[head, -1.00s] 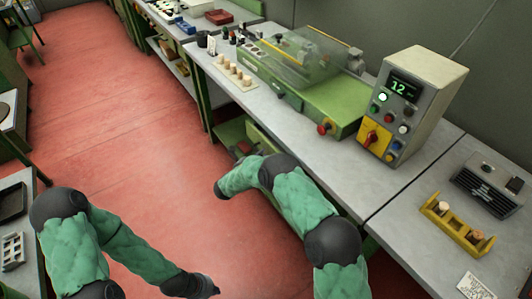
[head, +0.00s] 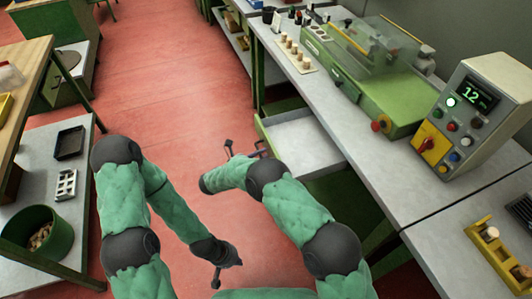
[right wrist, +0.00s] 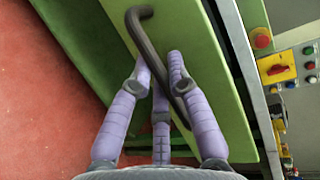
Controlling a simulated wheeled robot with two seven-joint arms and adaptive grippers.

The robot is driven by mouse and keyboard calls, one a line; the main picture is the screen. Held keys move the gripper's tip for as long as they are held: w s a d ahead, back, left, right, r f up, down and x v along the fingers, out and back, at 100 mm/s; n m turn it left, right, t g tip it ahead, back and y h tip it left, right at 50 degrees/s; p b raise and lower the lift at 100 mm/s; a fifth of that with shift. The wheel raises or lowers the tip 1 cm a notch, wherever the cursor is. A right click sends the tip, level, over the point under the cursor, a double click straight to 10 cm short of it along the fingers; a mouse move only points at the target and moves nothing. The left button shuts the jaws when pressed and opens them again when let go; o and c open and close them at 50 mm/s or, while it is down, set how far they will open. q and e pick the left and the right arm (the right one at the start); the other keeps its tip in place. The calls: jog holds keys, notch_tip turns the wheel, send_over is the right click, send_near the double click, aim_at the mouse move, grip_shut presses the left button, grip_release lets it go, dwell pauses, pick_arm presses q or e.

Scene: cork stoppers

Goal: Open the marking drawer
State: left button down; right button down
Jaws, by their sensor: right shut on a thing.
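The drawer (head: 300,142) under the workbench stands pulled out toward the aisle in the head view. Its pale inside shows, and the part I see looks empty. Its green front (right wrist: 205,75) fills the middle of the right wrist view, with a dark bent bar handle (right wrist: 138,24). My right gripper (right wrist: 160,62) is shut on this handle, its lilac fingers on either side of the bar. In the head view my right gripper (head: 240,152) is at the drawer front. My left gripper (head: 224,268) hangs low over the floor, apart from everything; its jaw opening is too small to judge.
The green marking machine (head: 375,90) and a control box (head: 470,115) stand on the bench (head: 400,170) above the drawer. Corks (head: 293,50) stand in a row there. A table with a green bin (head: 38,235) is at the left. The red floor between is clear.

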jog(key=c, duration=1.1)
grip_release()
jog(key=shift+c, duration=0.2)
jog(key=v, duration=0.7)
jog(key=shift+s+a, duration=0.15)
jog(key=shift+a, duration=0.05)
jog(key=shift+a, duration=0.1)
